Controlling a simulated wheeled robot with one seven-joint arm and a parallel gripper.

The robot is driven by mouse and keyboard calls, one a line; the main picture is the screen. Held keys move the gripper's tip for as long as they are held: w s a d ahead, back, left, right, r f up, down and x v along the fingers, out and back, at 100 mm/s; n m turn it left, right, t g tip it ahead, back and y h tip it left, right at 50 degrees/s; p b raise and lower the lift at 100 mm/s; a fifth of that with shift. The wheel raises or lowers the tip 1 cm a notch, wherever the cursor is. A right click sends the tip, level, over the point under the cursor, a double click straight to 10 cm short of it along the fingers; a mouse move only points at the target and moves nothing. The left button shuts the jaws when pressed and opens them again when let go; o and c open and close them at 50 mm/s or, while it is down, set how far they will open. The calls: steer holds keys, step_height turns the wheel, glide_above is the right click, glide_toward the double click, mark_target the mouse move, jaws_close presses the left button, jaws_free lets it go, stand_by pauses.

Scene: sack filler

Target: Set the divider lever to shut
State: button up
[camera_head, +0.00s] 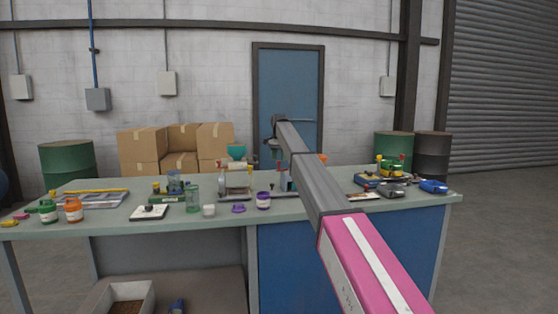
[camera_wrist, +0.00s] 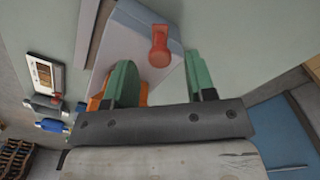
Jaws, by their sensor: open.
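A red-orange lever with a round knob (camera_wrist: 159,57) stands on a pale grey-blue housing (camera_wrist: 136,48) in the wrist view; I take it to be the divider lever. My gripper (camera_wrist: 159,65) has two green fingers, spread apart, with the knob showing in the gap between them. I see no finger touching it, and depth is hard to judge. In the head view my gripper (camera_head: 274,150) points down over the bench, and part of the housing (camera_head: 287,183) shows beneath it. My arm hides some of that area. The lever's setting cannot be read.
An orange part (camera_wrist: 96,102) shows behind the left finger. On the bench (camera_head: 110,218), a machine with a teal bowl (camera_head: 236,152) stands left of my gripper. A purple-labelled jar (camera_head: 263,201) stands in front.

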steer(key=shift+f, duration=0.6)
steer(key=c, duration=0.9)
steer(key=shift+s, duration=0.1)
steer(key=d+n, duration=0.1)
steer(key=n, duration=0.2)
steer(key=d+n, duration=0.1)
steer(key=n, duration=0.2)
steer(key=s+d+n, duration=0.1)
steer(key=n, duration=0.2)
steer(key=shift+d, duration=0.15)
steer(key=shift+d+n, duration=0.25)
steer(key=shift+n, duration=0.5)
steer(key=shift+d+n, duration=0.25)
steer(key=shift+n, duration=0.5)
